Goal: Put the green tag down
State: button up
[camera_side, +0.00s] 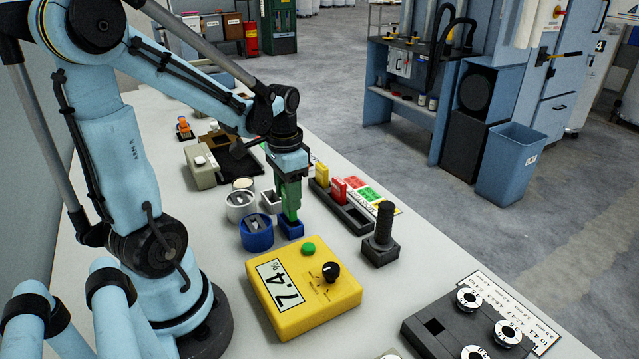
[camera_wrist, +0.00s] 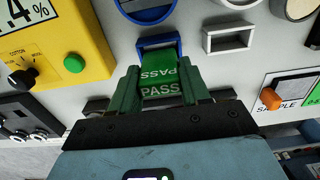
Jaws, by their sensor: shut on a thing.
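My gripper (camera_side: 290,205) has green fingers and points down over a small blue square tray (camera_side: 291,229). In the wrist view my gripper (camera_wrist: 162,98) is shut on the green tag (camera_wrist: 160,72), which is marked PASS. The tag lies between the fingers, its far end overlapping the near part of the blue tray (camera_wrist: 172,41). I cannot tell whether the tag touches the tray floor. In the side view the fingers mostly hide the tag. A small white square tray (camera_side: 271,201) stands beside the blue one.
A yellow box (camera_side: 303,292) with a green button and black knob stands in front. A black rack (camera_side: 352,217) holding a red tag (camera_side: 338,190) and a yellow tag (camera_side: 321,174) lies to the right. A blue round cup (camera_side: 256,235) and a black handled block (camera_side: 381,247) stand close by.

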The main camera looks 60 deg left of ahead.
jog(key=shift+f, duration=1.75)
jog(key=shift+f, duration=0.1)
jog(key=o, duration=1.1)
jog(key=shift+c, duration=0.2)
notch_tip(320, 180, up, 12)
jog(key=shift+d, duration=0.4)
jog(key=w+d+f+t, duration=0.1)
jog(key=d+t, duration=0.6)
jog(key=d, duration=0.7)
jog(key=shift+w+f, duration=0.35)
jog(key=shift+w, duration=0.55)
jog(key=shift+a, duration=0.1)
